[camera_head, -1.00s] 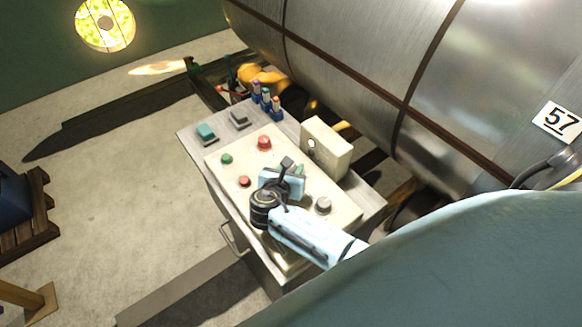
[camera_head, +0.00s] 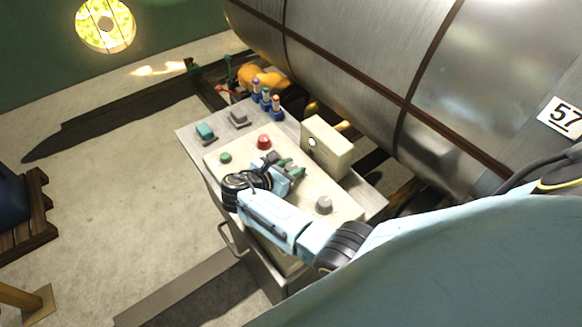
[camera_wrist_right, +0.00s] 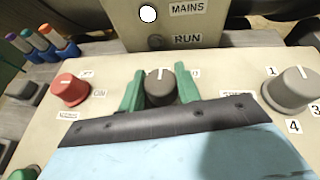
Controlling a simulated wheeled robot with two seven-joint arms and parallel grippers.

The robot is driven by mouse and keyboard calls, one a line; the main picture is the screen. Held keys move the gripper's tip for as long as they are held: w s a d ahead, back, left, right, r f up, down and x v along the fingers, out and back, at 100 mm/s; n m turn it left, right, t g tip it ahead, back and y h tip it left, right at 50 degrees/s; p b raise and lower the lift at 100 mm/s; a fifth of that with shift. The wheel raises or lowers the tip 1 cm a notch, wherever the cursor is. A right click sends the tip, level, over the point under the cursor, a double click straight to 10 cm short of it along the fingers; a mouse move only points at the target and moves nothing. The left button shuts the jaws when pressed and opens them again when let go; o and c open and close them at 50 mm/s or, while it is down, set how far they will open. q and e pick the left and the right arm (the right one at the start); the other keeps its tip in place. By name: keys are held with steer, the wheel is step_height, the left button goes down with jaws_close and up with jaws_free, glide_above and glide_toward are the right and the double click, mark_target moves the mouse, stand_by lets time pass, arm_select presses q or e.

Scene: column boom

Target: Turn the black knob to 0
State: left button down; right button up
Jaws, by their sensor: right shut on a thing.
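The black knob (camera_wrist_right: 160,86) is in the middle of the right wrist view, on the cream panel (camera_wrist_right: 225,100). Its white mark points up, away from my gripper. My right gripper (camera_wrist_right: 159,88) has its green fingers on either side of the knob, shut on it. A label to the knob's right is partly covered by a finger, and I cannot read it surely. In the head view my right gripper (camera_head: 289,168) is over the middle of the panel and hides the knob. My left gripper is not in view.
A red knob (camera_wrist_right: 70,90) stands left of the black knob and a grey knob (camera_wrist_right: 291,89) right of it. A box (camera_head: 327,147) marked MAINS and RUN rises behind.

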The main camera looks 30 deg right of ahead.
steer(key=o, duration=1)
steer(key=v, duration=1.3)
steer(key=shift+s+a+r, duration=0.1)
steer(key=shift+s, duration=0.05)
steer(key=shift+s, duration=0.1)
